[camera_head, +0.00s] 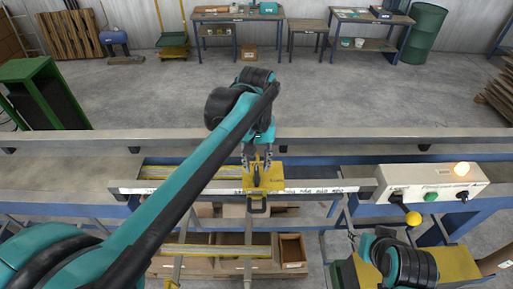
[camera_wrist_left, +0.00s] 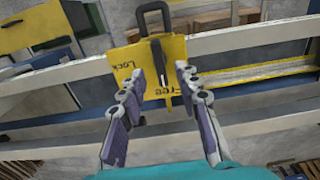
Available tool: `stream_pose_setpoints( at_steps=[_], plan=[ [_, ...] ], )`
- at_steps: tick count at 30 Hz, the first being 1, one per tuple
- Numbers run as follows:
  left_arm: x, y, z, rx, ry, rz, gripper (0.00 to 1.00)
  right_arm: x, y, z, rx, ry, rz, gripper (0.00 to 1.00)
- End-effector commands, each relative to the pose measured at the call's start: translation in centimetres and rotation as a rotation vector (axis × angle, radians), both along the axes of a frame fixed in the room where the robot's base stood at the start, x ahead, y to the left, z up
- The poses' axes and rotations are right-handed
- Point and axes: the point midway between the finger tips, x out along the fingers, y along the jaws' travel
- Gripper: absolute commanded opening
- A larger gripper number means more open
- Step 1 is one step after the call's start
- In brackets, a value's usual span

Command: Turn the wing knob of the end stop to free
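The end stop is a yellow plate (camera_head: 272,178) on the long rail, and it fills the upper middle of the left wrist view (camera_wrist_left: 125,60). It bears the upside-down words "Lock" and "Free". A dark wing knob (camera_wrist_left: 158,52) stands on the plate between my fingers; its exact angle to the two words is hard to tell. My right gripper is not visible.
The pale rail (camera_head: 330,186) with printed markings runs across the blue frame. A control box (camera_head: 437,181) with buttons and a lit lamp stands at its right. Wooden bins (camera_head: 291,250) lie below. My right arm shows at lower right.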

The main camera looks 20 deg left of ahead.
Motion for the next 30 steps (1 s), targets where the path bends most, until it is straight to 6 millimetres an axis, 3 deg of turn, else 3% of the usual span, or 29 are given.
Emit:
stream_pose_setpoints(
  at_steps=[6, 12, 30],
  plan=[
    [0.0, 0.0, 5.0, 0.000, 0.000, 0.000, 0.33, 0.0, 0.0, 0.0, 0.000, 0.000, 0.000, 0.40],
    [0.0, 0.0, 7.8, 0.000, 0.000, 0.001, 0.33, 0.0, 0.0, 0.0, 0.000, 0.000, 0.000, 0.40],
    [0.0, 0.0, 8.6, 0.000, 0.000, 0.001, 0.33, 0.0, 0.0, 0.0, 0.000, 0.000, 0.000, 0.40]
  ],
)
